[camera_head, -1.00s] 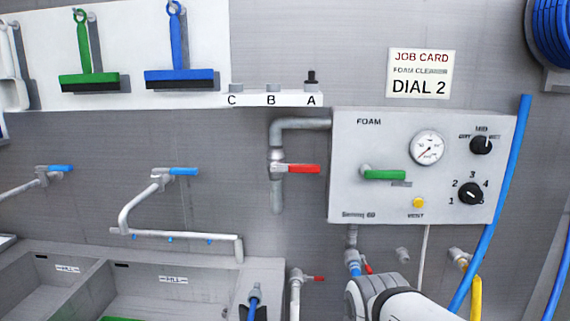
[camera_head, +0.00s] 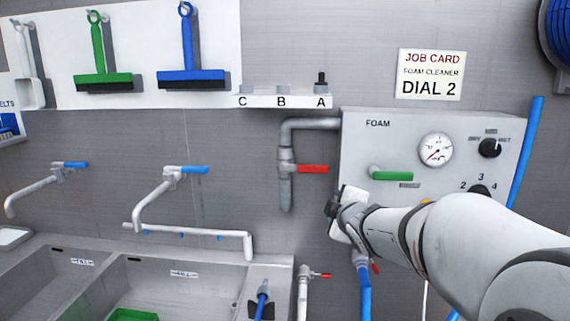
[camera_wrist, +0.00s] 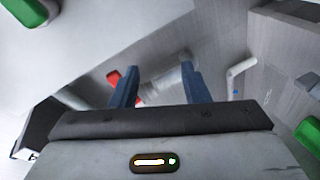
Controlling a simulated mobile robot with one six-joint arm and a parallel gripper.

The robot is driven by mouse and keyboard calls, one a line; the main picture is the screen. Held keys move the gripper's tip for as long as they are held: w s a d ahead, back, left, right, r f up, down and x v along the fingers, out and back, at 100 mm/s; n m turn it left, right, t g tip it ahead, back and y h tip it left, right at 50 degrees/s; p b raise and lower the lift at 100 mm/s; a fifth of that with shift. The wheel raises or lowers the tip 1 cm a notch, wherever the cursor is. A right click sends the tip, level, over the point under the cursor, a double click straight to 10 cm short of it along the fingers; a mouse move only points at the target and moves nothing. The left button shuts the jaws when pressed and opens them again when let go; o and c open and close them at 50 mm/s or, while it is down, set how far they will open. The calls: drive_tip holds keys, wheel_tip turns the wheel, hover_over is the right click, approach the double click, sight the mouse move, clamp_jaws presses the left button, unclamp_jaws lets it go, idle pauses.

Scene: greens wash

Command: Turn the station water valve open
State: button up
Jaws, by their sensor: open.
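The water valve is most likely the red lever (camera_head: 313,169) on the vertical grey pipe (camera_head: 286,188) left of the foam panel. The lever lies horizontal, pointing right, across the pipe. My gripper (camera_head: 332,205) is in front of the wall, just below and right of the lever in the head view. In the wrist view my gripper (camera_wrist: 158,80) is open and empty, its two blue-grey fingers apart. The red lever (camera_wrist: 113,76) shows there behind the left finger, which partly hides it. The pipe (camera_wrist: 165,82) shows between the fingers. I cannot tell any contact.
The foam panel (camera_head: 365,150) has a green lever (camera_head: 391,175), a gauge (camera_head: 436,150) and knobs; my arm covers its lower part. A small red valve (camera_head: 322,275) sits low by the sink (camera_head: 120,258). Blue tap levers (camera_head: 194,169) are to the left. A shelf (camera_head: 270,101) is above.

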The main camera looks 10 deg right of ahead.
sight(316, 170)
drive_tip(key=w+r+n+t+y, duration=0.1)
drive_tip(key=r+n, duration=0.1)
drive_tip(key=w+a+r+n+t+y, duration=0.1)
drive_tip(key=w+r+n, duration=0.1)
drive_tip(key=w+a+r+n+t+y, duration=0.1)
drive_tip(key=w+n, duration=0.1)
drive_tip(key=shift+r+p, duration=0.3)
drive_tip(key=shift+r, duration=0.1)
drive_tip(key=w, duration=0.2)
drive_tip(key=w+a+p, duration=0.1)
drive_tip(key=w, duration=0.4)
drive_tip(key=shift+w+a+p, duration=0.15)
drive_tip(key=shift+a+p, duration=0.2)
drive_tip(key=shift+p, duration=0.05)
clamp_jaws()
